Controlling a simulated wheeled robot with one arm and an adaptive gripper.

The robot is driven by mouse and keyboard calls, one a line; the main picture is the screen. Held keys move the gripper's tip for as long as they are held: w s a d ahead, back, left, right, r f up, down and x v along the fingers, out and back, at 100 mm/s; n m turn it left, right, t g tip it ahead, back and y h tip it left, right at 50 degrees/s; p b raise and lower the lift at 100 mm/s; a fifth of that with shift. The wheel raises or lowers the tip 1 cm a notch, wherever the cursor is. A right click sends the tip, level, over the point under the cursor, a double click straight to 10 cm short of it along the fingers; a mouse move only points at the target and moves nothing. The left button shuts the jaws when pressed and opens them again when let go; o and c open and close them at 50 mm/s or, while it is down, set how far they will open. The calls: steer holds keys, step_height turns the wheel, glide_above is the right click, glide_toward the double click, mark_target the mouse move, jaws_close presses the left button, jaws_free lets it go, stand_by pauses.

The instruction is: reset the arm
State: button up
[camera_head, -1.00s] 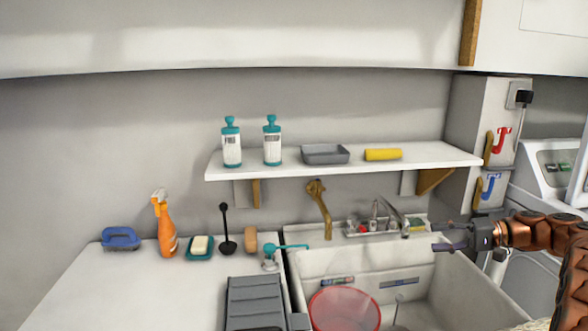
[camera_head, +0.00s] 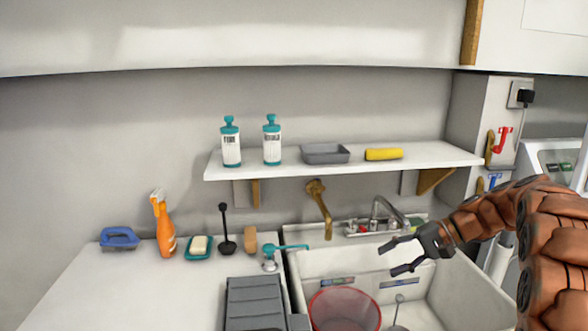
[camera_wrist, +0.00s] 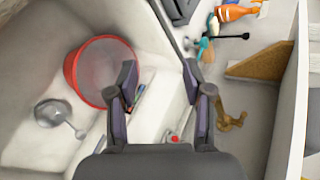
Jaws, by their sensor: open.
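My gripper (camera_head: 392,257) is open and empty, above the right part of the white sink (camera_head: 455,287) in the head view. Its two dark fingers point left. My copper-coloured arm reaches in from the right edge. In the wrist view my gripper (camera_wrist: 160,88) shows with its fingers spread apart and nothing between them. The red bucket (camera_wrist: 100,70) lies beyond the left finger there.
The red bucket (camera_head: 345,308) stands in the sink. The tap (camera_head: 385,213) is behind my gripper. A white shelf (camera_head: 300,168) above holds two bottles, a grey tray (camera_head: 325,153) and a yellow roll (camera_head: 383,154). An orange spray bottle (camera_head: 165,228) stands on the left counter.

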steer(key=s+a+f+g+h, duration=0.1)
steer(key=s+a+h, duration=0.15)
steer(key=s, duration=0.45)
steer(key=s+a+f+n+g+h, duration=0.1)
steer(key=s+a, duration=0.2)
steer(key=s, duration=0.4)
steer(key=s+a+f+g+h, duration=0.1)
steer(key=s+a+h, duration=0.15)
steer(key=s, duration=0.35)
steer(key=s+d+f+n+g+h, duration=0.1)
steer(key=s+d+f+n+h, duration=0.15)
steer(key=s, duration=0.75)
steer(key=s+d+f+n+h, duration=0.1)
steer(key=s+f+h, duration=0.2)
steer(key=s, duration=0.8)
step_height(320, 180, up, 17)
steer(key=w+t+p, duration=0.1)
steer(key=p, duration=1.5)
steer(key=shift+w+a, duration=0.25)
steer(key=shift+w, duration=0.05)
